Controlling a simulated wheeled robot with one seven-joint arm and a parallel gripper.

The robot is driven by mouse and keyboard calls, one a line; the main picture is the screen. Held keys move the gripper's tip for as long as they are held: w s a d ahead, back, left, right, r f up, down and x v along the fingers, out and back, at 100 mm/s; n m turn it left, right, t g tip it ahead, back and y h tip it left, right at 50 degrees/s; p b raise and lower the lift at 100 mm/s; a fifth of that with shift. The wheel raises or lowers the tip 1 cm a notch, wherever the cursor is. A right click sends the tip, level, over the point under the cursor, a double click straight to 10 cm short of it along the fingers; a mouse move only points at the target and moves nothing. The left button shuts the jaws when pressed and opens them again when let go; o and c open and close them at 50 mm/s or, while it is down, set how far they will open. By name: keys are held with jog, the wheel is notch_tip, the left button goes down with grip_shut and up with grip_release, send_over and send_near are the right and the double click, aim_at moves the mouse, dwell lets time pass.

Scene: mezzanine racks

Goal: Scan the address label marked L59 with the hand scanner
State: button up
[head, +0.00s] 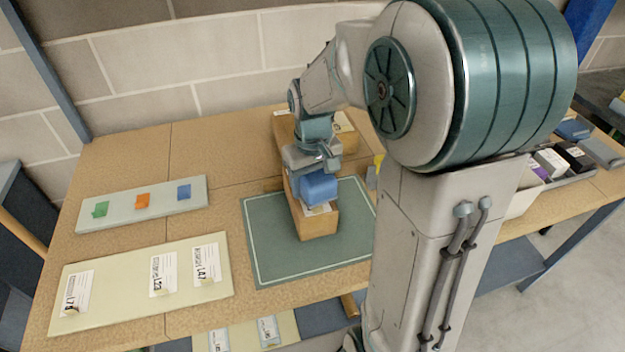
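My gripper (314,168) is over the table, pointing down, and appears shut on a blue, block-shaped thing (319,189), which looks like the hand scanner. The blue thing is just above a brown cardboard box (318,224) and hides part of its top. A white label (317,210) shows partly on the box below it; its marking cannot be read. No label legibly reads L59. A cream board (125,288) at the front left bears labels that seem to read L79 (76,293), L22 (163,274) and L47 (206,264).
The box stands on a green mat (270,265). Another brown box (346,138) is behind it. A pale board (118,212) with green, orange and blue tags lies left. A lower board (243,338) has labels too small to read. A bin (572,178) holds items at right.

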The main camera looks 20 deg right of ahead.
jog(key=shift+f+b, duration=0.65)
jog(key=shift+f, duration=0.2)
dwell(0.6)
jog(key=shift+r, duration=0.1)
notch_tip(320, 180, up, 7)
jog(key=p, duration=0.5)
jog(key=shift+f, duration=0.2)
dwell(0.8)
